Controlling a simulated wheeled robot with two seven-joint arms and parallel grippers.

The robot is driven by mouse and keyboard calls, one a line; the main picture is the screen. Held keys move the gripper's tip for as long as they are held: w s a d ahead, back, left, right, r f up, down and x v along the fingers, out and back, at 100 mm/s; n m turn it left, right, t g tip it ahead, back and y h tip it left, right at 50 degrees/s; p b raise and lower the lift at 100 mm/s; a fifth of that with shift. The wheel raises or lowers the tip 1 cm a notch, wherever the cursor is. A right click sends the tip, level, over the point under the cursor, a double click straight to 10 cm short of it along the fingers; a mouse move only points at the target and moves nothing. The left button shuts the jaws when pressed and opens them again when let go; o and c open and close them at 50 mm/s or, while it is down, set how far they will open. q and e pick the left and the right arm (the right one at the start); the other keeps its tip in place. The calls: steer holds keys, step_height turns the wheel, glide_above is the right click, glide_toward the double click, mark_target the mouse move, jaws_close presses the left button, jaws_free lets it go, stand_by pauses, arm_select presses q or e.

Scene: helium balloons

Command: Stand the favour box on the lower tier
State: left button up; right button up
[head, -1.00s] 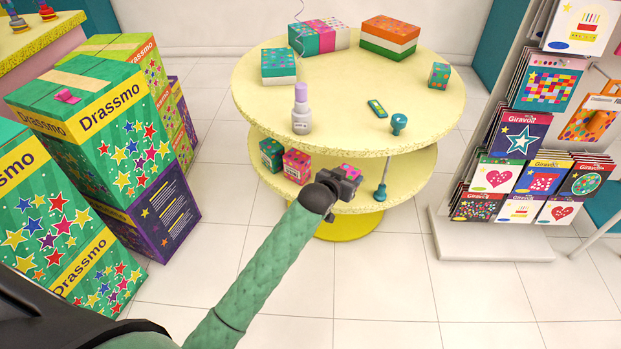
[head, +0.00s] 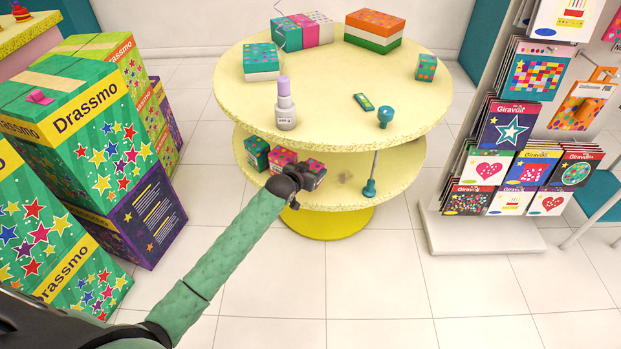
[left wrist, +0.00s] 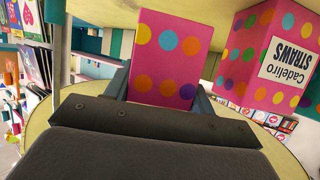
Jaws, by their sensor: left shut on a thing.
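The favour box, pink with coloured dots (head: 314,167), is between the fingers of my left gripper (head: 303,178), at the front of the lower tier (head: 385,178). In the left wrist view the box (left wrist: 168,50) fills the space between the fingers, its dotted face to the camera. The gripper is shut on it. The gripper partly hides the box in the head view, and I cannot tell whether its base touches the tier. My right gripper is not in view.
A pink straws box (head: 281,158) stands just left of the held box, with a green box (head: 257,152) beyond. The upper tier (head: 330,110) overhangs; a card rack (head: 520,150) stands right.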

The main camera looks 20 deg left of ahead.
arm_select(q)
steer(key=shift+w+a+f, duration=0.15)
steer(key=shift+a+f, duration=0.1)
steer(key=shift+a, duration=0.05)
steer(key=shift+f, duration=1.9)
steer(key=o, duration=1.1)
steer(key=shift+f, duration=0.15)
